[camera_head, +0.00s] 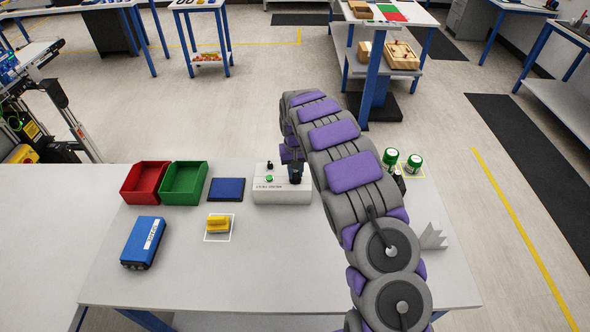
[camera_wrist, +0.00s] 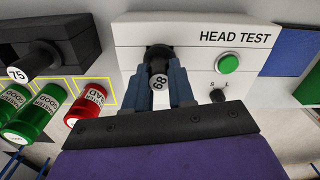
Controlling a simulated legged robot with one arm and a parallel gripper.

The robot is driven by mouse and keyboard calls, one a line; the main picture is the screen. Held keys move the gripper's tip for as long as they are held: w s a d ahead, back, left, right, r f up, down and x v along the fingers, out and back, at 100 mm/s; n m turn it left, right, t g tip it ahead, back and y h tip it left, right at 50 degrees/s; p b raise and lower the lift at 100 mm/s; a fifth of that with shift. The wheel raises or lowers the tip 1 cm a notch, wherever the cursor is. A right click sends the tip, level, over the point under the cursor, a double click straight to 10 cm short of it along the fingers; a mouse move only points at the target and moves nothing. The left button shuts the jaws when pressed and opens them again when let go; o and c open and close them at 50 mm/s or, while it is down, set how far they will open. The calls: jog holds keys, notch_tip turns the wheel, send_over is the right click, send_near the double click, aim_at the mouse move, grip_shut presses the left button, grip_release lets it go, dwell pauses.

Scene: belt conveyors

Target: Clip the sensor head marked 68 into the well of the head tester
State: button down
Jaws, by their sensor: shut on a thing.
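The head tester (camera_head: 282,190) is a white box on the table in the head view. The wrist view shows its front (camera_wrist: 204,55) with the words HEAD TEST, a green button (camera_wrist: 229,63) and a black knob (camera_wrist: 217,95). My gripper (camera_wrist: 161,80) is shut on the black sensor head marked 68 (camera_wrist: 159,82), a blue-grey finger on each side. The head is at the dark round well (camera_wrist: 157,51); how deep it sits cannot be told. In the head view my gripper (camera_head: 295,172) is at the tester's right end, partly hidden by my arm.
A dark rack (camera_wrist: 75,40) left of the tester holds a head marked 75 (camera_wrist: 40,57). Red (camera_head: 146,184) and green bins (camera_head: 184,184), a blue pad (camera_head: 226,189) and a yellow block (camera_head: 218,223) are left.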

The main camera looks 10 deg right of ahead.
jog(key=c, duration=0.9)
grip_release()
notch_tip(320, 180, up, 17)
jog(key=shift+r+p, duration=0.15)
jog(key=shift+p, duration=0.6)
